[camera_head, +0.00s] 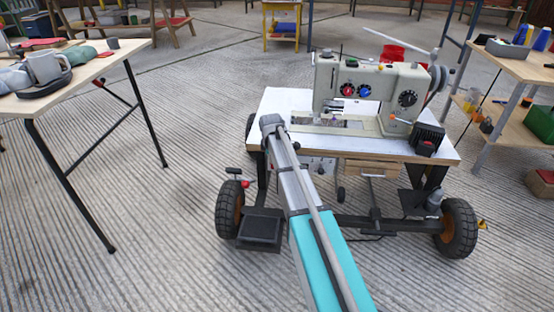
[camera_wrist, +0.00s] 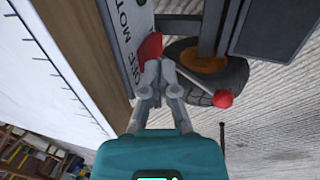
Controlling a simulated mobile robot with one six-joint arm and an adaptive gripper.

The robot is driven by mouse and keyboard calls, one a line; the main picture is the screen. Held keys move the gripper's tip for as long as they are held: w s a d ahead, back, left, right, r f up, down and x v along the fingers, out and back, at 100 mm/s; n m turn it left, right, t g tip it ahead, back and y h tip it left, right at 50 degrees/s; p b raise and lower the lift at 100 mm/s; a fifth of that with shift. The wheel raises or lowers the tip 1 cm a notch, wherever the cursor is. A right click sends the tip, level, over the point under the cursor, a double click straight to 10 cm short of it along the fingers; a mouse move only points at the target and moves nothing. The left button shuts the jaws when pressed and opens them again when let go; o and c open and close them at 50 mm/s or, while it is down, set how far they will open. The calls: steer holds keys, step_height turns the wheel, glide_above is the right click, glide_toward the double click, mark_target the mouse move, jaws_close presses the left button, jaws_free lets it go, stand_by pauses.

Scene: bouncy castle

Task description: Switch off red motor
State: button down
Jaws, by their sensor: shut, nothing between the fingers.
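In the wrist view a red part (camera_wrist: 150,47) sits on a white panel (camera_wrist: 120,22) with dark lettering, of which "MOT" is readable. My gripper (camera_wrist: 159,70) is shut and empty. Its fingertips are right at the lower edge of the red part and cover some of it; I cannot tell whether they touch. In the head view my gripper and the red part are hidden behind my arm, below the front edge of the white-topped wheeled table (camera_head: 275,106). A sewing machine (camera_head: 385,88) stands on that table.
A red ball knob (camera_wrist: 223,98) and a black tyre (camera_wrist: 228,82) are close right of my fingers. A wooden table edge (camera_wrist: 62,45) is at left. Another table (camera_head: 105,62) stands left, a shelf table (camera_head: 515,68) right.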

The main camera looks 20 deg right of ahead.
steer(key=shift+s, duration=0.1)
steer(key=s+a+r+p, duration=0.2)
steer(key=s+r+p, duration=0.3)
steer(key=r+p, duration=0.5)
steer(key=shift+r, duration=0.2)
stand_by(0.8)
steer(key=shift+a, duration=0.1)
stand_by(0.5)
steer(key=s+a+r+m+g+y+p, duration=0.1)
steer(key=s+a+r+m+p, duration=0.15)
steer(key=s+m, duration=0.75)
steer(key=s+a+r+m+g+p, duration=0.1)
steer(key=s+r+m+p, duration=0.2)
steer(key=s, duration=1.3)
step_height(320, 180, up, 37)
steer(key=p, duration=3.7)
steer(key=shift+f+m, duration=0.2)
steer(key=shift+m, duration=0.1)
